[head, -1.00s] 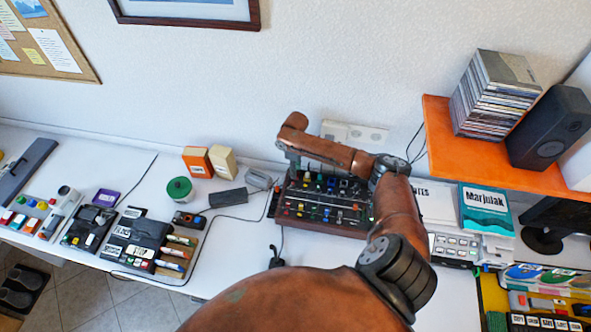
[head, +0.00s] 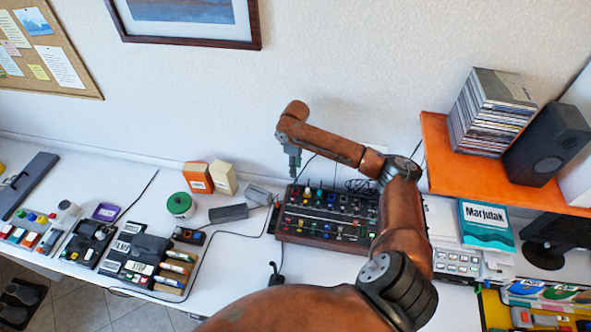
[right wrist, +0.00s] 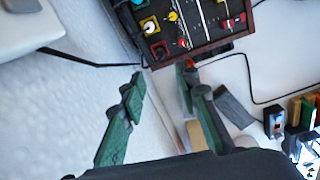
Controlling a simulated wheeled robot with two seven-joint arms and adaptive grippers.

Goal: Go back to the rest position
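My right arm reaches up from the bottom of the head view, bends at the right and extends left over the back of the desk. My right gripper (head: 294,168) hangs from its end, pointing down, small in that view, beside the back left corner of the mixer (head: 328,218). In the right wrist view the gripper (right wrist: 162,86) has its two green fingers spread apart, with nothing between them but wall and desk. The mixer (right wrist: 180,28) shows beyond the fingertips there. My left gripper is in neither view.
An orange shelf (head: 436,150) at the right bears a stack of disc cases (head: 487,115) and a dark speaker (head: 548,145). A green tin (head: 180,206) and small boxes (head: 198,178) stand left of the gripper. The wall is close behind; the air above the mixer's left side is clear.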

